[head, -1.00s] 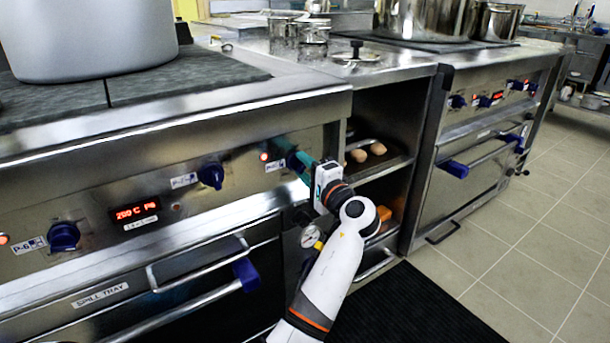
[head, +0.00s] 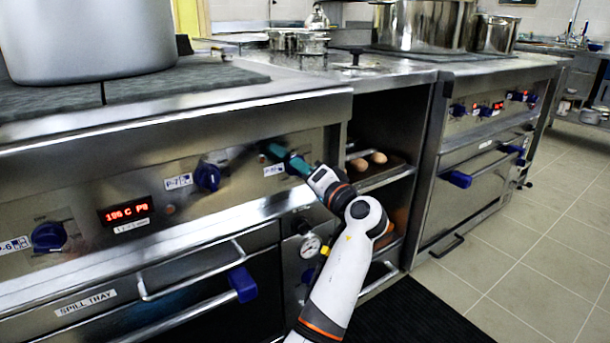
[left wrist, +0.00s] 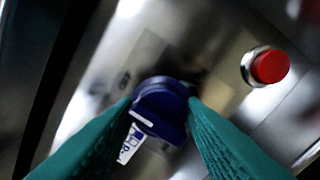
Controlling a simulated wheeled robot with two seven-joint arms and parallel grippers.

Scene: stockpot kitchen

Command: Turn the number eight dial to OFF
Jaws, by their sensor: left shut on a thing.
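The number eight dial (left wrist: 160,110) is blue and sits between my teal fingers in the left wrist view. Its P-8 label (left wrist: 131,143) shows just below it. In the head view my left gripper (head: 287,158) is at the right end of the front panel, beside the P-8 label (head: 273,169), and its fingers largely cover the dial. The gripper is shut on the dial. The small lamp (head: 262,156) by this dial looks unlit. The dial's OFF mark cannot be read. My right gripper is not in view.
The P-7 dial (head: 207,176) and P-6 dial (head: 48,237) are to the left on the same panel, with a red display (head: 126,213) between them. An open shelf (head: 385,175) with eggs is right of my arm. A pressure gauge (head: 310,246) sits below.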

